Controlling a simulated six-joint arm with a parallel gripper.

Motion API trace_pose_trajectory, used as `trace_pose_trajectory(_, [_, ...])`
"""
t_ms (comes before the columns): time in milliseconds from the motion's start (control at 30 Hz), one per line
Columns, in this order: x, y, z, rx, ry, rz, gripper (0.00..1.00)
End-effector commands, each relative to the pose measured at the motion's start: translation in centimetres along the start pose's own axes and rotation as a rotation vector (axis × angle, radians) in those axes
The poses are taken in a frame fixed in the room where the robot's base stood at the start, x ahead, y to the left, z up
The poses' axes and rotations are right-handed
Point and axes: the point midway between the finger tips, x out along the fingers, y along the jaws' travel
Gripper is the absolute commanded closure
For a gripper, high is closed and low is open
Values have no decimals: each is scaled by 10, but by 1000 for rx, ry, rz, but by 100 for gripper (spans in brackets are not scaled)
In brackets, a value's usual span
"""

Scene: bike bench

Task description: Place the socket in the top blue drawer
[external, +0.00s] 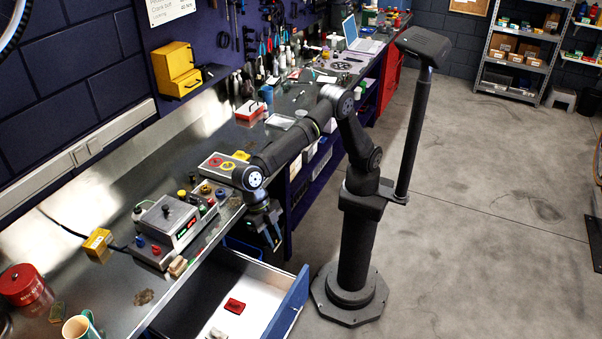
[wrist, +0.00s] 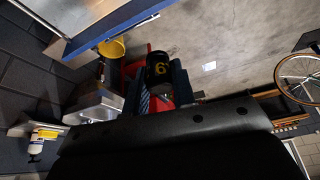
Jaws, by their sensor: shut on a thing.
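My gripper (external: 271,238) points down beside the bench's front edge, near the far end of the open drawer. In the wrist view my gripper (wrist: 160,88) is shut on the socket (wrist: 158,68), a black cylinder with a yellow 6 on it. The socket is too small and dark to make out in the external view. The blue drawer (external: 290,303) is pulled out from the bench, with a pale inside. A small red item (external: 234,306) and a pale item (external: 217,333) lie in it. The gripper appears above the drawer's level, not inside it.
A tray with red and yellow buttons (external: 222,165) is behind my arm. A red tin (external: 22,285) and a mug (external: 80,328) stand at the near left.

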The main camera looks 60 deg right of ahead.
Motion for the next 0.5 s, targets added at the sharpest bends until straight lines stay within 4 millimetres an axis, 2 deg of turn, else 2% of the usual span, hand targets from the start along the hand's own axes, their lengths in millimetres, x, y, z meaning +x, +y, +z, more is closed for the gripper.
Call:
trace_pose_trajectory(167, [40,0,17,4,0,-2,100])
trace_pose_trajectory(267, [71,-1,30,6,0,-4,100])
trace_pose_trajectory(367, [109,-1,46,7,0,-6,100])
trace_pose_trajectory(500, [174,-2,73,8,0,-7,100])
